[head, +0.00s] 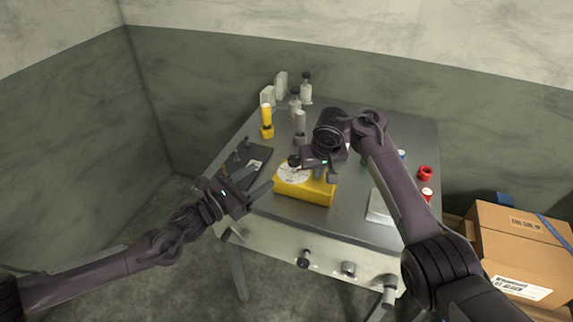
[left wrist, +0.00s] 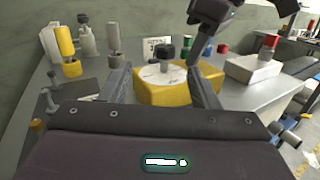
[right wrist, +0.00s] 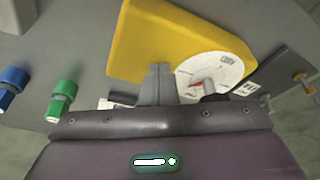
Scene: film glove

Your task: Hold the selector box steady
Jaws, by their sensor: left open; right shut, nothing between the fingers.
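The selector box is a yellow block (head: 312,191) with a white dial and a black knob, lying on the grey metal table. My left gripper (head: 258,181) is open at the box's left side. In the left wrist view the yellow box (left wrist: 178,95) shows ahead, between and beyond the spread fingers (left wrist: 162,84); contact cannot be told. My right gripper (head: 326,174) is shut and empty, above the box near the dial. In the right wrist view its closed fingers (right wrist: 157,82) overlap the yellow box (right wrist: 170,40) beside the white dial (right wrist: 222,67), whose red mark shows; the knob is partly hidden.
A dark plate (head: 257,155) lies left of the box. A yellow cylinder (head: 266,117) and pale bottles stand behind. Red pieces (head: 425,173) and a white block (head: 379,207) are at the right. Knobs (head: 303,259) line the table front. Cardboard boxes (head: 520,245) stand right.

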